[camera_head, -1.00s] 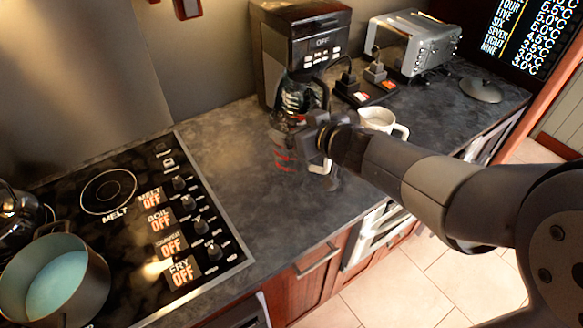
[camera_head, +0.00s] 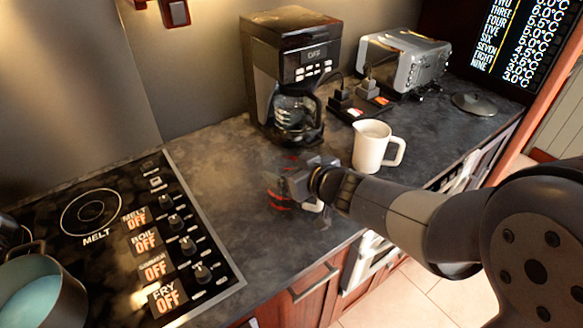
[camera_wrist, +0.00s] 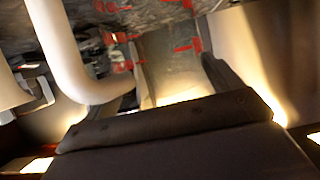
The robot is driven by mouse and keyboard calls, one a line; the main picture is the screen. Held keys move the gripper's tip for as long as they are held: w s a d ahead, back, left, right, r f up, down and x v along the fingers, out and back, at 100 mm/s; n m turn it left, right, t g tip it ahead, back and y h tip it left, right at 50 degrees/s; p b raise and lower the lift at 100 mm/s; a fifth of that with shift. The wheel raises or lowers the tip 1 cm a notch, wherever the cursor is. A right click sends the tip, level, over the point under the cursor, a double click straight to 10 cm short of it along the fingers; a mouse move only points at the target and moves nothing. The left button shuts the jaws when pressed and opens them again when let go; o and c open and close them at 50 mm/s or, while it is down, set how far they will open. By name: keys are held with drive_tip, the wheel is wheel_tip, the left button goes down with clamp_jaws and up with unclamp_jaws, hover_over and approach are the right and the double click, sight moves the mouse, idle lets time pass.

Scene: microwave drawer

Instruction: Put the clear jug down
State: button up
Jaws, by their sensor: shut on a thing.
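The clear jug (camera_head: 279,199) with red markings is at the counter's front part, partly hidden by my gripper (camera_head: 297,183). My gripper is shut on it. In the wrist view, the jug's see-through wall (camera_wrist: 165,62) with red marks shows between the fingers of my gripper (camera_wrist: 178,66). I cannot tell whether its base touches the counter (camera_head: 232,160). A pale curved bar (camera_wrist: 68,58) fills the left of the wrist view; I cannot tell what it belongs to.
A white pitcher (camera_head: 369,147) stands behind my arm, right of the jug. A coffee maker (camera_head: 300,62) and toaster (camera_head: 405,58) stand along the wall. The stove (camera_head: 190,262) and a pot (camera_head: 38,290) are at left. Bare counter lies between stove and jug.

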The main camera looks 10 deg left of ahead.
drive_tip(key=o, duration=1.8)
drive_tip(key=shift+f, duration=0.15)
drive_tip(key=shift+o, duration=0.2)
drive_tip(key=p+v, duration=0.4)
drive_tip(key=v, duration=0.8)
